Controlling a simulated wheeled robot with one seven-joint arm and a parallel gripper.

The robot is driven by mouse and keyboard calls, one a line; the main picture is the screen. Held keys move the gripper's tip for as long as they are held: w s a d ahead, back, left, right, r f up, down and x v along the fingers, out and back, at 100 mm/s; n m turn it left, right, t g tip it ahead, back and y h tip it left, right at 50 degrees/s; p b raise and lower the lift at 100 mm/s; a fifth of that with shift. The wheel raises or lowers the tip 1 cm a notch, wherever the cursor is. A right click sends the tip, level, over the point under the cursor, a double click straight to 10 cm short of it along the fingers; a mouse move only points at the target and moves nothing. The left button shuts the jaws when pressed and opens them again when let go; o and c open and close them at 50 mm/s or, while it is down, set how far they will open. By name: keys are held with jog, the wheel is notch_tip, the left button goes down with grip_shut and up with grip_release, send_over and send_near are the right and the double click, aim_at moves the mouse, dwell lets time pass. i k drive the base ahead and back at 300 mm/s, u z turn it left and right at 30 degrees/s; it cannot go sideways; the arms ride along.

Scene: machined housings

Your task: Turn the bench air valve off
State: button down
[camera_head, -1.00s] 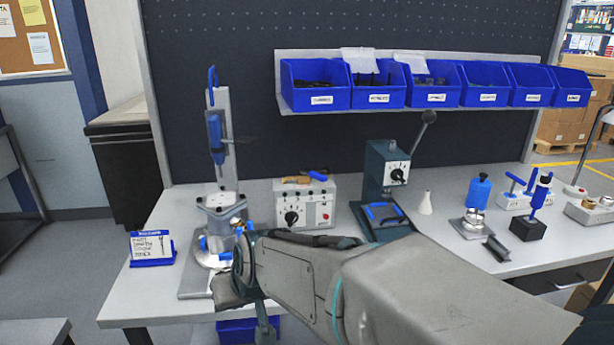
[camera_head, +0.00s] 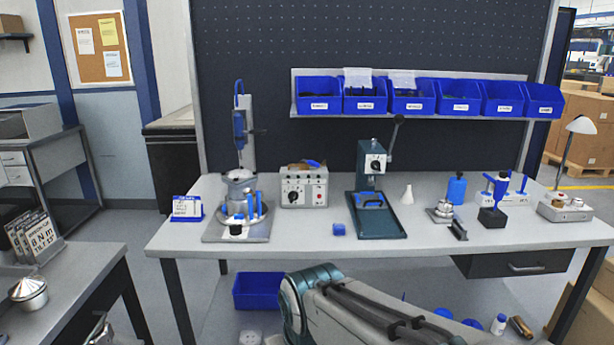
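I cannot pick out the bench air valve with certainty. A grey control box (camera_head: 304,187) with a black knob and a small red button stands on the workbench (camera_head: 300,222), left of a dark green press (camera_head: 372,190) with a black dial. My arm (camera_head: 345,310) shows at the bottom centre, below the bench top.
Blue bins (camera_head: 410,98) line a shelf above the bench. A blue crate (camera_head: 257,291) sits under it. A second bench (camera_head: 75,275) with signs and a metal pot (camera_head: 28,292) is at the lower left. The bench's front strip is mostly clear.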

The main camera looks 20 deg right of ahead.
aim_at(313, 163)
jog(key=z, duration=0.9)
jog(key=i, duration=0.65)
jog(key=u, duration=0.5)
jog(key=i, duration=1)
jog(key=u, duration=0.2)
